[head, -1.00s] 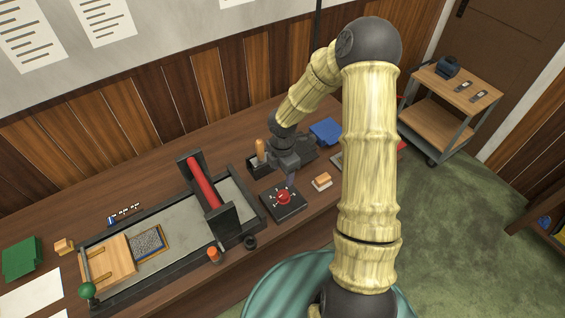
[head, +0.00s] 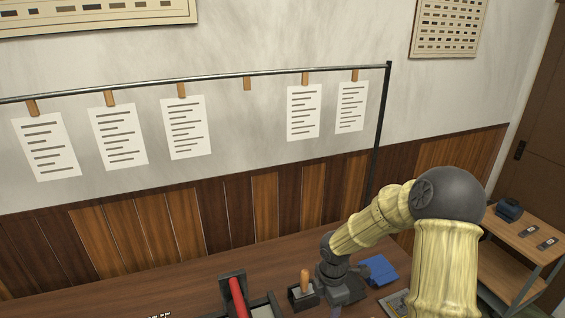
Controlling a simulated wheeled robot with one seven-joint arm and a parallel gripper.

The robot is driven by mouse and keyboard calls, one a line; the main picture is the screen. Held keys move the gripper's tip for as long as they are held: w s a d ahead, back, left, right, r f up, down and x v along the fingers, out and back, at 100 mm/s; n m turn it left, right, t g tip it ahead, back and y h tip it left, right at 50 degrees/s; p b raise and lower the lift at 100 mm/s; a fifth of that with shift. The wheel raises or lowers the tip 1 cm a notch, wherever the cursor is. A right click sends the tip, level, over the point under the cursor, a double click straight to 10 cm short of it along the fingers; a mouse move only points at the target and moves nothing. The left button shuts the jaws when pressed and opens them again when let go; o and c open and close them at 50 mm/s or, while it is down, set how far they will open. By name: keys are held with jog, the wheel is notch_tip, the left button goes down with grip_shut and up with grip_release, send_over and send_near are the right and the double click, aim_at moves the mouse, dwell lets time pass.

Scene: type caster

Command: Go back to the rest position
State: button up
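My gripper (head: 337,309) is at the bottom edge of the head view, above the workbench (head: 190,277), at the end of my bent arm. Its fingertips are cut off by the frame, so I cannot tell whether it is open or holds anything. A small dark holder with a wooden-handled tool (head: 304,285) stands just left of it. The red roller of the press (head: 238,297) shows farther left at the bottom edge.
A blue stack (head: 378,271) lies on the bench right of my gripper. A cart (head: 527,240) stands at the right by the door. Several printed sheets (head: 185,127) hang from a rail on the wall; one clip (head: 247,84) is empty.

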jog(key=s+r+m+t+b, duration=0.1)
jog(key=s+r+m, duration=0.3)
jog(key=s+m, duration=0.3)
jog(key=s+r+m+t+b, duration=0.1)
jog(key=s+r+m, duration=0.4)
jog(key=m, duration=0.8)
jog(key=shift+s+m+t+b, duration=0.35)
jog(key=shift+s+b, duration=0.2)
jog(key=shift+s, duration=0.5)
